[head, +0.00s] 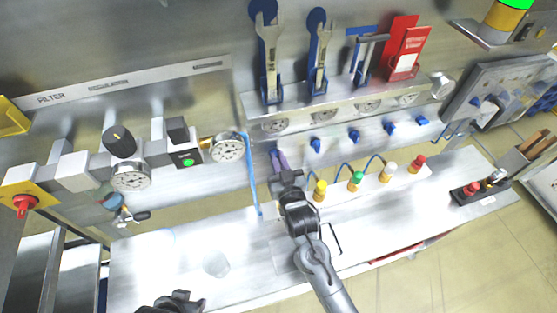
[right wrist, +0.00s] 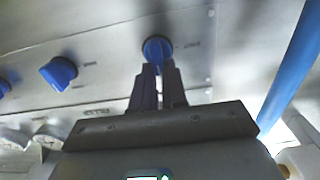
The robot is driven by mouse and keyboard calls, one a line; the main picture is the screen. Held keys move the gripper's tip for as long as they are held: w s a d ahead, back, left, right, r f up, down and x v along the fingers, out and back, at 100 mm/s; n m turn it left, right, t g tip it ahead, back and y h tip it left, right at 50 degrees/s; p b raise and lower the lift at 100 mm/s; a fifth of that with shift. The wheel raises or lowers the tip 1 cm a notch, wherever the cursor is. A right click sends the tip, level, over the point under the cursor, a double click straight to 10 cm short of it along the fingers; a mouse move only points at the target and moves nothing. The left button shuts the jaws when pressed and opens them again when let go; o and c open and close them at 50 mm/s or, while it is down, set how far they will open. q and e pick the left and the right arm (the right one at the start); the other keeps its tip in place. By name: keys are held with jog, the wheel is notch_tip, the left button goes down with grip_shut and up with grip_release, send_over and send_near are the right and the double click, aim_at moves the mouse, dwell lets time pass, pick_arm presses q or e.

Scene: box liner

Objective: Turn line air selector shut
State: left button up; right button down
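A row of blue knobs runs along the steel panel, with no readable labels. My right gripper (head: 279,162) is at the left end of this row in the head view and hides the knob there. In the right wrist view, that blue knob (right wrist: 157,48) sits at the tips of my right gripper (right wrist: 159,72). The two fingers are close together, with a narrow gap, and appear shut on the knob. Its handle is mostly hidden, so its angle is unclear. My left gripper (head: 175,303) is partly in view at the bottom edge, away from the panel; its opening is unclear.
A blue tube (head: 251,175) hangs just left of my right gripper. Below the knobs stand yellow (head: 320,190), green (head: 356,181), white and red fittings with blue hoses. Wrenches (head: 268,55) hang above. Gauges and a red knob (head: 24,204) are at left. The bench's left part is mostly clear.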

dwell(0.3)
jog(key=shift+a+r+n+p, duration=0.1)
jog(key=shift+n+p, duration=0.65)
jog(key=shift+n, duration=0.05)
jog(key=n+p, duration=0.2)
jog(key=n, duration=0.1)
jog(key=n+p, duration=0.1)
jog(key=n, duration=0.1)
jog(key=shift+s+a, duration=0.15)
jog(key=shift+a, duration=0.15)
jog(key=n+p, duration=0.1)
jog(key=n, duration=0.2)
jog(key=f+n+p, duration=0.1)
jog(key=n+p, duration=0.1)
jog(key=n, duration=0.2)
jog(key=n+p, duration=0.1)
jog(key=n, duration=0.3)
jog(key=shift+s+a+f, duration=0.1)
jog(key=shift+a+f, duration=0.25)
jog(key=shift+f, duration=0.05)
jog(key=shift+n, duration=0.3)
